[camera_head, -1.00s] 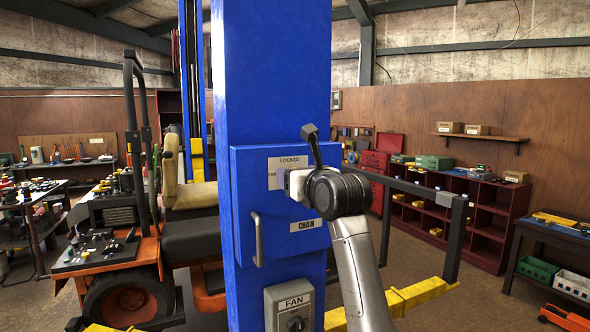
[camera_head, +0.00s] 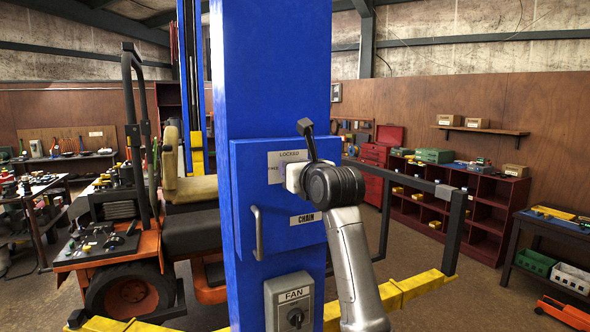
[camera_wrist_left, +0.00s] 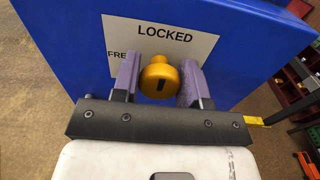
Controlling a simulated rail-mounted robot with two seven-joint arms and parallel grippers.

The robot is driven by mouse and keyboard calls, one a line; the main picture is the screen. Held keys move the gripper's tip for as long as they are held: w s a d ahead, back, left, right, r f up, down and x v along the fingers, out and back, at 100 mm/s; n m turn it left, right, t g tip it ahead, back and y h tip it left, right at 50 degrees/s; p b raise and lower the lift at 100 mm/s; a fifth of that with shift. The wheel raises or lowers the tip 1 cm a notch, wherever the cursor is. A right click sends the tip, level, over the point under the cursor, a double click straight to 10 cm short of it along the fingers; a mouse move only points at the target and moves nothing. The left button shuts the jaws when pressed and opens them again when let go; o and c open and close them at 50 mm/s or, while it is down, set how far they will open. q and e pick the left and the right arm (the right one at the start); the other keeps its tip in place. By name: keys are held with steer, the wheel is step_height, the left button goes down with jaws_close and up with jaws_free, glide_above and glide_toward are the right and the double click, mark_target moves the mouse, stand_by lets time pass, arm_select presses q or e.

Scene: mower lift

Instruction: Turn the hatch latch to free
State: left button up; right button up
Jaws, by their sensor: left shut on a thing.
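The hatch (camera_head: 240,200) is a blue panel on the blue column, with a grey handle (camera_head: 257,233) at its left. The latch (camera_wrist_left: 159,77) is a yellow round knob with a dark slot, seen in the left wrist view. Its white label (camera_wrist_left: 190,40) reads LOCKED above the knob and FRE, partly covered, at the left. The upper part of the knob lies below the word LOCKED. My left gripper (camera_wrist_left: 157,72) is shut on the knob, a purple finger on each side. In the head view my wrist hides the knob. My right gripper is not in view.
A grey FAN switch box (camera_head: 289,300) sits below the hatch. A dark rail (camera_head: 400,181) and yellow lift arm (camera_head: 410,288) stand right of the column. An orange mower (camera_head: 125,260) is at the left. Red shelves (camera_head: 480,215) stand at the right wall.

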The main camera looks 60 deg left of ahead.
arm_select(q)
steer(key=shift+c, duration=0.7)
steer(key=shift+f+n+b, duration=0.15)
steer(key=shift+n+b, duration=0.65)
steer(key=shift+b, duration=0.15)
steer(key=shift+s+n+b, duration=0.1)
steer(key=shift+n+b, duration=0.65)
steer(key=shift+n, duration=0.05)
steer(key=n+b, duration=0.2)
steer(key=n, duration=0.2)
steer(key=shift+n+b, duration=0.3)
steer(key=shift+b, duration=0.1)
steer(key=n+b, duration=0.1)
steer(key=n, duration=0.3)
steer(key=shift+s+n+b, duration=0.1)
steer(key=shift+n+b, duration=0.2)
steer(key=n, duration=0.4)
steer(key=shift+n+b, duration=0.4)
steer(key=shift+n, duration=0.6)
